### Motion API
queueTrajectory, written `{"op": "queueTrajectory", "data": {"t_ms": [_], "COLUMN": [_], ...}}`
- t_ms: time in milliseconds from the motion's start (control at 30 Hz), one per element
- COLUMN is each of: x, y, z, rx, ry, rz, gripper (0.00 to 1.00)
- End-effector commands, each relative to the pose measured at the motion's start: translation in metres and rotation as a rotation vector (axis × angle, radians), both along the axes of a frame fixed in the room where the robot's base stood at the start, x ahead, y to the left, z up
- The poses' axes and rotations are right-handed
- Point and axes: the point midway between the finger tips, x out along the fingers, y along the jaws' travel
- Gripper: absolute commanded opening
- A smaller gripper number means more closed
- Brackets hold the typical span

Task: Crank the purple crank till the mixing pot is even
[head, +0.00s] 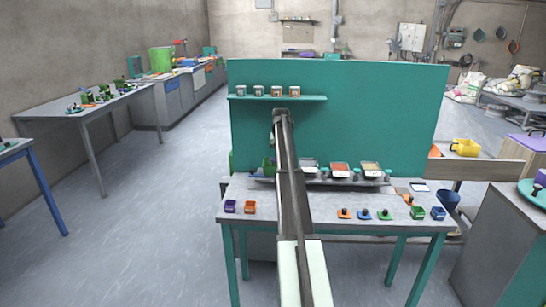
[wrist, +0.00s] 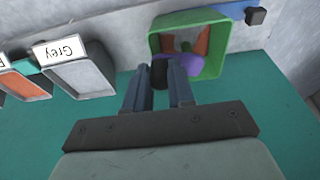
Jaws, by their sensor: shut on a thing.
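The green mixing pot (wrist: 154,46) is in the upper middle of the wrist view. It also shows at the left of the tray row in the head view (head: 268,166), partly behind my arm. The purple crank (wrist: 191,64) lies across the pot, with a black handle (wrist: 160,72) at its near-left side. My gripper (wrist: 160,82) is shut on that handle, one finger on each side. Orange-brown patches show inside the pot beyond the crank; much of the inside is hidden, so I cannot tell how even it is.
A tray labelled Grey (wrist: 82,80) and an orange-filled tray (wrist: 24,86) stand beside the pot. A blue piece with a black knob (wrist: 256,15) lies beyond it. Small bins (head: 249,207) and knobbed lids (head: 364,214) sit on the table. A teal panel (head: 390,110) rises behind.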

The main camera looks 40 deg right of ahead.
Motion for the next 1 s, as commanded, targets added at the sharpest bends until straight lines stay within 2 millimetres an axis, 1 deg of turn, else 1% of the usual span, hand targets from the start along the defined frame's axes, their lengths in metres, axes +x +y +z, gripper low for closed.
{"op": "queueTrajectory", "data": {"t_ms": [33,267,500,667,1000], "x": [-0.001,-0.003,-0.003,-0.002,0.004], "y": [0.005,0.011,0.023,0.027,0.04], "z": [0.0,0.001,0.001,0.001,0.001], "rx": [0.0,0.0,0.0,-0.001,-0.002], "ry": [-0.002,-0.003,-0.003,-0.003,-0.004], "rz": [0.002,0.001,0.001,0.001,0.001], "gripper": [0.0,0.0,0.0,0.0,0.0]}}
